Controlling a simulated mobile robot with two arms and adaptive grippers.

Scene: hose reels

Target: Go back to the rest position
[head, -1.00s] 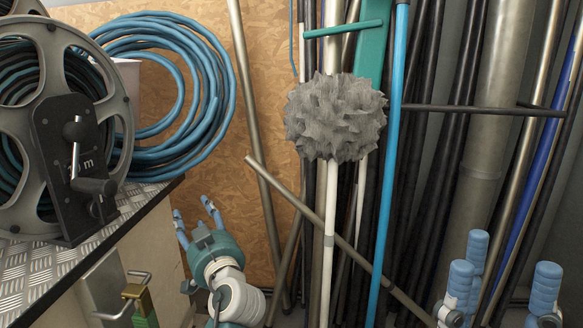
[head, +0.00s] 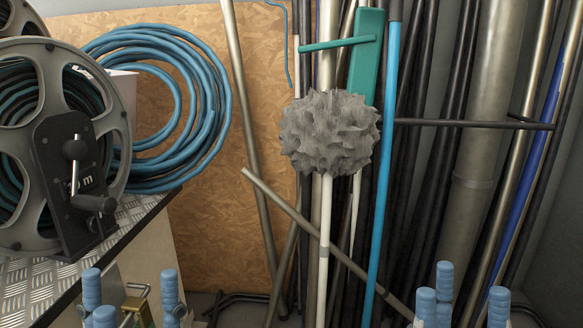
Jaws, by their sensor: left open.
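My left gripper (head: 131,296) is at the bottom left of the head view. Its blue fingers point up and stand apart, with no held thing visible. It is in front of the metal-topped bench, and a brass padlock shows between its fingers. My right gripper (head: 465,303) is at the bottom right. Its blue fingers also point up and are spread, with nothing seen between them. The lower parts of both grippers are cut off by the frame's bottom edge.
A hose reel (head: 118,165) with a crank stands on the bench (head: 125,215) at the left. A coiled blue hose (head: 215,110) is behind it. A grey shaggy duster (head: 330,132) and several poles lean at the back. Floor shows between the grippers.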

